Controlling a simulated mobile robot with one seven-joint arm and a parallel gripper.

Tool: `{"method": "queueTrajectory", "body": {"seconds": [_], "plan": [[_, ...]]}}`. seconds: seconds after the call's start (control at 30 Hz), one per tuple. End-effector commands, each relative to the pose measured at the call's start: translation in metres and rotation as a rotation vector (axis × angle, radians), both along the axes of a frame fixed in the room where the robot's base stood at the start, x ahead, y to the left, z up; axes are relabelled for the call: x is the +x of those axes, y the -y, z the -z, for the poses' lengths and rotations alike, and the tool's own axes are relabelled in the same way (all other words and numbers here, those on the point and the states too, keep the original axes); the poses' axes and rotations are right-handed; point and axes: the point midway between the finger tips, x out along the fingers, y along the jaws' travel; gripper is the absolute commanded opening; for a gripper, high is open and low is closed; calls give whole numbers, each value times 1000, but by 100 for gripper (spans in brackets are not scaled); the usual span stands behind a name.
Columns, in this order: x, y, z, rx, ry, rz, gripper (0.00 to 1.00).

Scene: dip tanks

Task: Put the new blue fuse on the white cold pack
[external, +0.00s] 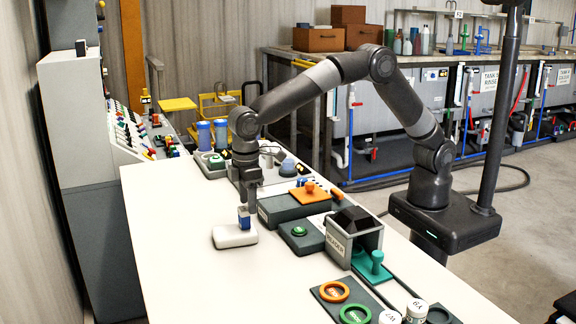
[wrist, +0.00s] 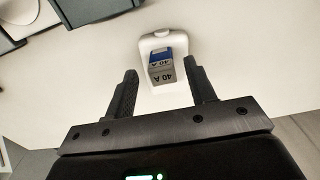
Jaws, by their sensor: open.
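The white cold pack (external: 234,237) lies flat on the pale bench top. The blue fuse (external: 244,217) stands on it, toward its right side in the external view. In the wrist view the fuse (wrist: 161,66) shows a blue band and grey faces marked 40 A, and it rests on the white cold pack (wrist: 150,44). My gripper (wrist: 160,78) is open, with one finger on each side of the fuse and a gap visible beside it. In the external view my gripper (external: 246,203) is directly above the fuse.
A dark grey block with an orange plate (external: 309,197) and a green-button box (external: 300,231) stand right of the cold pack. A grey reader box (external: 354,235) is further right. Orange and green rings (external: 334,291) lie near the front. The bench left and in front is clear.

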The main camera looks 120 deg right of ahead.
Motion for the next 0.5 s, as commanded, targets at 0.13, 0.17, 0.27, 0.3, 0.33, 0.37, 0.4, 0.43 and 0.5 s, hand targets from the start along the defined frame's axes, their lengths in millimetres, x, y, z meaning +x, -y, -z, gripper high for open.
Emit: {"method": "queueTrajectory", "body": {"seconds": [0.13,0.17,0.27,0.3,0.33,0.37,0.4,0.43,0.5], "plan": [[1,0,-33,0,4,0,51],[0,0,-39,0,3,0,51],[0,0,-54,0,3,0,51],[0,0,-59,0,2,0,51],[0,0,-62,0,2,0,51],[0,0,-64,0,1,0,51],[0,0,-67,0,1,0,51],[-1,0,-69,0,2,0,51],[-5,0,-76,0,8,0,51]]}}
